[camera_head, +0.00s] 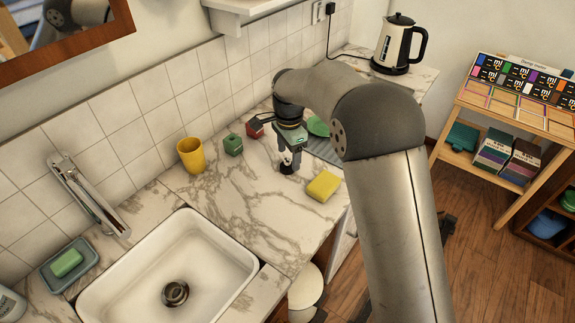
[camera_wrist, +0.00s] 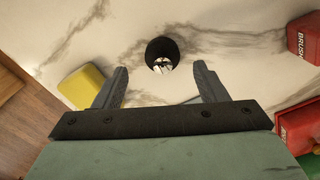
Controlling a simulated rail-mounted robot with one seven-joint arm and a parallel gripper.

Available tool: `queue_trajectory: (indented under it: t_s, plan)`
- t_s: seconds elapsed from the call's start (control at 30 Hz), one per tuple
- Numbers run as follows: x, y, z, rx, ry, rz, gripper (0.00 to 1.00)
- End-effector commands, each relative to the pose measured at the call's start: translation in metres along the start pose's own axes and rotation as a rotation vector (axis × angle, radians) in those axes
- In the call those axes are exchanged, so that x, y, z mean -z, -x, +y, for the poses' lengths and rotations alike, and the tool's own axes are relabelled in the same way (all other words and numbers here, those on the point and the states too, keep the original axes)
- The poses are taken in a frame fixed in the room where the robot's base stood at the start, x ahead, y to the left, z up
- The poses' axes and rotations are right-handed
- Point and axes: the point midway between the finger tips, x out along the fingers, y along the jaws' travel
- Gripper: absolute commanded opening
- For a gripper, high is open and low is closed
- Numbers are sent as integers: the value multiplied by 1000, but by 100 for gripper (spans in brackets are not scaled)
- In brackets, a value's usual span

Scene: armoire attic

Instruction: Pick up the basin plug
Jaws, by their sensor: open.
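The basin plug (camera_head: 287,167) is a small dark round piece with a bright metal top, standing on the marble counter. In the wrist view the plug (camera_wrist: 162,54) sits just beyond the fingertips, roughly midway between them. My gripper (camera_head: 290,153) points down over the plug in the head view. In the wrist view my gripper (camera_wrist: 160,72) has its two fingers wide apart with nothing between them. The fingers partly hide the plug in the head view. I cannot tell the exact gap between fingertips and plug.
A yellow sponge (camera_head: 323,186) lies right of the plug, near the counter edge. A green box (camera_head: 233,144), a red box (camera_head: 255,128) and a yellow cup (camera_head: 191,155) stand to the left. The white sink (camera_head: 215,262) is at front left. Marble between sink and plug is clear.

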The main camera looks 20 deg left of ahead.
Motion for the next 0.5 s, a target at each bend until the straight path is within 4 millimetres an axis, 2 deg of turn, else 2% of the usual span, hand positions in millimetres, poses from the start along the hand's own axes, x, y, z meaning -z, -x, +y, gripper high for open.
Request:
queue_trajectory:
  t_s: [0.2, 0.5]
  plan:
    - [-4, -31, -3, -4, 1, -1, 66]
    - [-3, -37, -3, -1, 1, 0, 66]
